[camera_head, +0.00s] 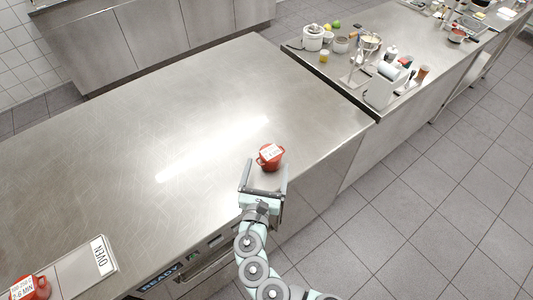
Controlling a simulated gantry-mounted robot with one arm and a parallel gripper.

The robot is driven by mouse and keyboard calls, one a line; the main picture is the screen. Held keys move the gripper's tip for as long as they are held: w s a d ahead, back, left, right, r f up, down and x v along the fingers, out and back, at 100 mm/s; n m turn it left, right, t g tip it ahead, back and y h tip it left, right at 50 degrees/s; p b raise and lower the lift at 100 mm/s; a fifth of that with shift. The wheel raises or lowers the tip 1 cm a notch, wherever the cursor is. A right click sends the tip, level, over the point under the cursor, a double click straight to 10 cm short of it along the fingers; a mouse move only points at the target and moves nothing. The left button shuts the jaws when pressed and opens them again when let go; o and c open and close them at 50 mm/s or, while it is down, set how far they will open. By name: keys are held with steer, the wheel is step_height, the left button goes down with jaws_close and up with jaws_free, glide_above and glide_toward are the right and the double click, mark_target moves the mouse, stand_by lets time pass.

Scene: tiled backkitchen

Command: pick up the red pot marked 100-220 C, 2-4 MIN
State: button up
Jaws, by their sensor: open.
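A small red pot (270,163) with a white label stands on the steel counter (200,110) near its front right edge. The label's print is too small to read surely. My gripper (265,177) is open just in front of this pot, with its jaws pointing at it. The pot is at or just beyond the fingertips; whether they touch is unclear. A second red pot (42,290) with a white label is at the bottom left, partly cut off by the picture edge. Its label shows a temperature range and minutes, not clearly legible.
A pale plate marked OVEN (75,272) lies beside the second pot. The counter's middle is clear. Across a narrow gap, another counter holds a white pot (313,37), jars, a paper roll stand (382,88) and several bottles. The tiled floor (430,210) at right is free.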

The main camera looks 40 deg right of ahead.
mark_target(272, 145)
steer(key=x, duration=0.4)
steer(key=shift+d, duration=0.15)
steer(key=shift+r+b+x, duration=0.15)
steer(key=shift+x, duration=0.95)
steer(key=shift+r+b+x, duration=0.15)
steer(key=shift+x, duration=1)
steer(key=shift+c, duration=0.5)
steer(key=c, duration=1.7)
steer(key=shift+r, duration=0.1)
